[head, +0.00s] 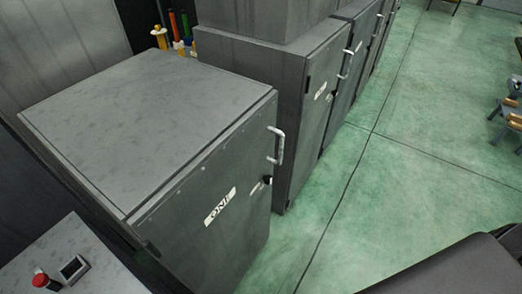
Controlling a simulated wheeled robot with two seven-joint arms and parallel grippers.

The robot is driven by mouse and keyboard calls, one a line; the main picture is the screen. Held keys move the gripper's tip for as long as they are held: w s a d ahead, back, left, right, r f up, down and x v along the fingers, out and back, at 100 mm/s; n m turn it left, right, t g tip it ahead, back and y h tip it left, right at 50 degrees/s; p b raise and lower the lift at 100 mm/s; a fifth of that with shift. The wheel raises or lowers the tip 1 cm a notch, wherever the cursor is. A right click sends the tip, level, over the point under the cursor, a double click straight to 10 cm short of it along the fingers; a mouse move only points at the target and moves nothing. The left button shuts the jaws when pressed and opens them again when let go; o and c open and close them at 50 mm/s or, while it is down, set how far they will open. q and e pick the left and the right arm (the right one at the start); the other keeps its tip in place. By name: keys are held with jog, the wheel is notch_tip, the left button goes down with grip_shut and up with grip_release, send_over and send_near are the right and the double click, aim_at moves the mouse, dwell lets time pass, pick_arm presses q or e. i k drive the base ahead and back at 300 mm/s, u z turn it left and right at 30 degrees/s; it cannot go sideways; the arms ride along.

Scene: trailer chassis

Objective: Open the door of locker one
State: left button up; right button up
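Locker one (150,105) is a grey metal cabinet at the left and centre of the head view, seen from above. Its door (215,240) carries a white label reading ONE (220,206) and looks shut. A pale bar handle (278,146) stands out at the door's upper right edge. A small dark lock or latch (267,181) sits just below the handle. The lower part of the door runs out of the picture. Neither of my grippers shows in this view.
More grey lockers (318,110) stand in a row behind, with similar handles. A panel with a red button (41,280) is at the lower left. A dark surface (460,270) fills the lower right corner. Colourful items (178,30) stand behind locker one.

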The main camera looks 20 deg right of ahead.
aim_at(210, 223)
jog(key=u, duration=2.4)
jog(key=k, duration=2.7)
jog(key=z, duration=2.5)
jog(key=i, duration=0.5)
jog(key=u, duration=0.15)
